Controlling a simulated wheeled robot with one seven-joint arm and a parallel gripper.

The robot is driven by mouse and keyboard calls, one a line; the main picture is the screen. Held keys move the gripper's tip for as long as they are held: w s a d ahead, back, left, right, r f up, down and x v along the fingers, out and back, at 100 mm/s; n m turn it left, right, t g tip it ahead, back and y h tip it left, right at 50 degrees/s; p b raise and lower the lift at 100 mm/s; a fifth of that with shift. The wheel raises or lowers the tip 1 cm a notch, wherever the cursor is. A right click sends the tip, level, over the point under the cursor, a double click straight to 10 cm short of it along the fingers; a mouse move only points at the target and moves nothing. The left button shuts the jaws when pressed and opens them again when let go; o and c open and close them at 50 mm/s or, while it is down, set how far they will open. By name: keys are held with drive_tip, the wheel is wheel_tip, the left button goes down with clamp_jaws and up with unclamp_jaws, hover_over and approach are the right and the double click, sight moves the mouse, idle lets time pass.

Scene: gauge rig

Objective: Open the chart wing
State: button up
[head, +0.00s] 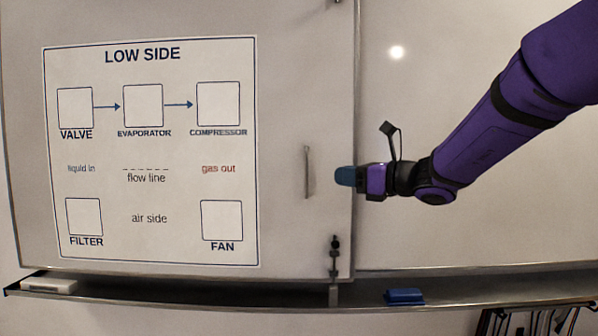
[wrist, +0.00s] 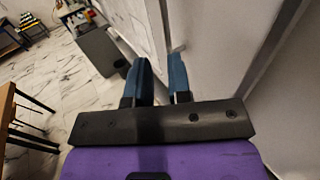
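The chart wing (head: 285,100) is a pale panel in the left half of the head view, carrying a "LOW SIDE" chart (head: 150,150). It appears to lie flat against the whiteboard behind. Its upright metal handle (head: 307,172) is near its right edge. My gripper (head: 343,176) is just right of the handle in the head view, apart from it, fingertips pointing left. In the wrist view, the two blue fingers (wrist: 159,72) have a gap between them with nothing visibly held. A small pale piece near the right fingertip may be the handle; I cannot tell.
A dark latch or bolt (head: 335,257) sits at the wing's lower right edge. A tray ledge (head: 200,296) runs below, with a white block (head: 48,286) and a blue eraser (head: 404,296). The wrist view shows a grey bin (wrist: 100,48) and marble floor.

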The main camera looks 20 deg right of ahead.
hover_over(306, 192)
drive_tip(key=shift+w+d+r+m, duration=0.1)
drive_tip(key=shift+w+m, duration=0.2)
idle(0.3)
drive_tip(key=shift+c, duration=0.5)
clamp_jaws()
